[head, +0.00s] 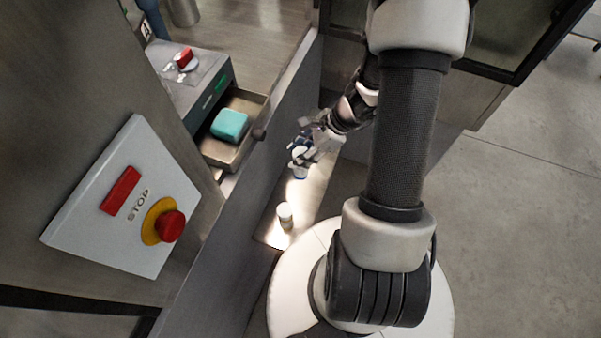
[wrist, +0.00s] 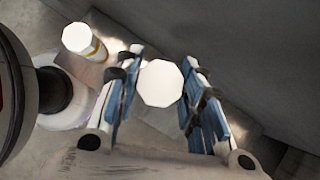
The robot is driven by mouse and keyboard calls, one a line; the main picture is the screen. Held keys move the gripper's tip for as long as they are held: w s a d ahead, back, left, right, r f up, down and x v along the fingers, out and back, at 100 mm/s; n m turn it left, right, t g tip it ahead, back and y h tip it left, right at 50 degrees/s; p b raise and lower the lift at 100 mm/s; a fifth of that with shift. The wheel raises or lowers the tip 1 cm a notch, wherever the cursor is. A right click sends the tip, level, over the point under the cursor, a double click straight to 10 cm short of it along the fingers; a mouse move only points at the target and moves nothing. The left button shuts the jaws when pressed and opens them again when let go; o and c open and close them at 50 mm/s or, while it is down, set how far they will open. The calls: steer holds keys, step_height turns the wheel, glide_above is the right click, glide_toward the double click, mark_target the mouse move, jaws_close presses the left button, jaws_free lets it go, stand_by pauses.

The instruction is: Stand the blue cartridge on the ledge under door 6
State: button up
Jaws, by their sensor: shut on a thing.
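My gripper (head: 303,153) is shut on a white cartridge (head: 299,160) with blue near its lower end, over the lit ledge (head: 304,195). I cannot tell whether its base touches the ledge. In the wrist view, its white top (wrist: 160,84) shows between the blue-padded fingers of my gripper (wrist: 160,72). A second white cartridge (head: 285,215) stands upright on the ledge, nearer to my base. It also shows in the wrist view (wrist: 85,43), with a yellow band. No door number is readable.
An open drawer (head: 224,158) with a teal block (head: 230,125) juts out left of the ledge. A grey wall (head: 250,180) runs between them. A STOP panel (head: 125,205) is at the lower left. Open floor (head: 510,220) lies to the right.

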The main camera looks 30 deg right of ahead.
step_height(320, 180, down, 8)
steer(key=b, duration=0.3)
steer(key=shift+w+f, duration=0.1)
steer(key=shift+f, duration=0.15)
steer(key=shift+f, duration=0.15)
steer(key=o, duration=1.2)
steer(key=shift+p+v, duration=2.6)
steer(key=shift+v, duration=3.55)
steer(key=shift+a, duration=0.15)
